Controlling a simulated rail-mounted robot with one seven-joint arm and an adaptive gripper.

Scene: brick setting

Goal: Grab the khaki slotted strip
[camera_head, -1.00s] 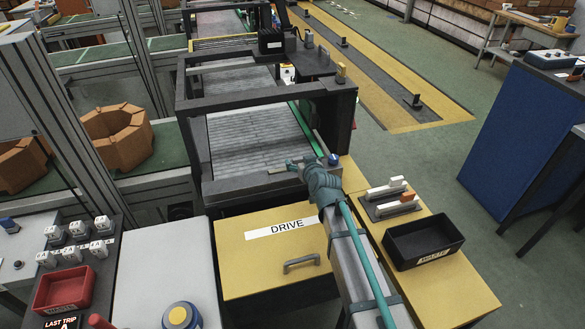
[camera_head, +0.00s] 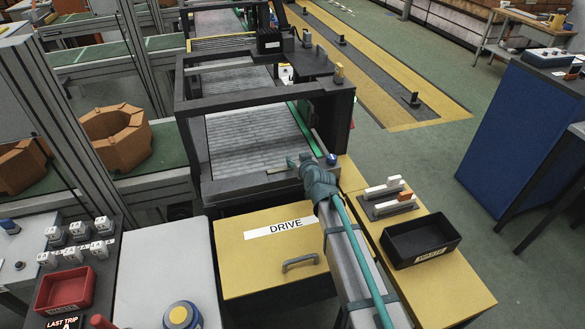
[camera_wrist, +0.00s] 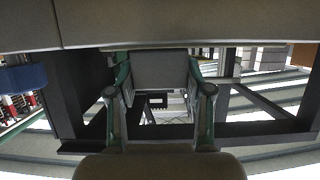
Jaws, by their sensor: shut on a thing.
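The khaki slotted strip (camera_head: 276,170) is a small, thin piece at the near end of the conveyor frame, on or just above its grey end ledge. My teal gripper (camera_head: 298,162) is at the strip's right end and is shut on it. The contact is too small to make out clearly, and the strip's slots cannot be made out. In the wrist view my two fingers (camera_wrist: 159,92) stand apart, with a plain grey face between them. I cannot tell whether that face is the strip.
The dark conveyor frame (camera_head: 193,130) rises around the roller bed (camera_head: 255,135). A yellow cabinet (camera_head: 240,265) labelled DRIVE stands in front. A black bin (camera_head: 422,240) and a holder with white blocks (camera_head: 385,190) lie to the right. A blue knob (camera_head: 332,159) is close to my gripper.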

